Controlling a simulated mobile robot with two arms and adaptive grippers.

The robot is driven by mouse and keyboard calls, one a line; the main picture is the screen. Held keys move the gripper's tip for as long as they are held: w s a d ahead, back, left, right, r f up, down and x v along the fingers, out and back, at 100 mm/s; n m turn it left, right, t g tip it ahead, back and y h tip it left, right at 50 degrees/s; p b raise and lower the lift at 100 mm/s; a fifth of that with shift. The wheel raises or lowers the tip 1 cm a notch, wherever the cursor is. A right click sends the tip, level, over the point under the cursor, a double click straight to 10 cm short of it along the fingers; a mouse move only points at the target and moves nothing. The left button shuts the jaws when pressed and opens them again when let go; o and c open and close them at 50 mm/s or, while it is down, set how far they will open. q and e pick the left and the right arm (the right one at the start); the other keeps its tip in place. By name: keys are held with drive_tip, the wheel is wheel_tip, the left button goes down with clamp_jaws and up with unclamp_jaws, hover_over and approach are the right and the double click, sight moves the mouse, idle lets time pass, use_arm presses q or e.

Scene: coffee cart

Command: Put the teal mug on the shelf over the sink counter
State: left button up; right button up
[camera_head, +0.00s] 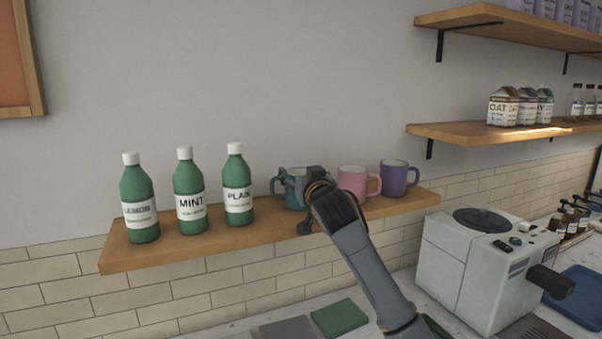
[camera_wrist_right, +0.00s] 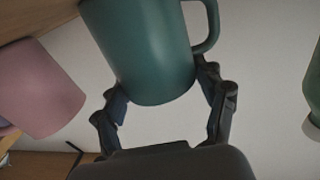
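The teal mug (camera_head: 293,194) is at the wooden shelf (camera_head: 262,232), between the green bottles and the pink mug, partly hidden by my right gripper (camera_head: 297,188). In the right wrist view the teal mug (camera_wrist_right: 150,55) fills the top middle, its handle on the right. My right gripper's fingers (camera_wrist_right: 165,88) are on opposite sides of it and appear to touch both sides. The mug looks upright in the head view. I cannot tell whether its base rests on the shelf. My left gripper is not in view.
A pink mug (camera_head: 353,180) and a purple mug (camera_head: 394,178) stand close on the right. Several green bottles (camera_head: 190,195) stand on the left. A white machine (camera_head: 470,265) is on the counter below. Another shelf (camera_head: 470,136) with cartons is higher, right.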

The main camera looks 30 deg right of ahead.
drive_tip(key=o, duration=0.4)
drive_tip(key=shift+o, duration=0.2)
drive_tip(key=shift+r, duration=0.15)
drive_tip(key=shift+s, duration=0.2)
drive_tip(key=s+a+b, duration=0.2)
drive_tip(key=s+b, duration=0.2)
drive_tip(key=s, duration=0.7)
drive_tip(key=shift+s+f, duration=0.2)
drive_tip(key=shift+a, duration=0.1)
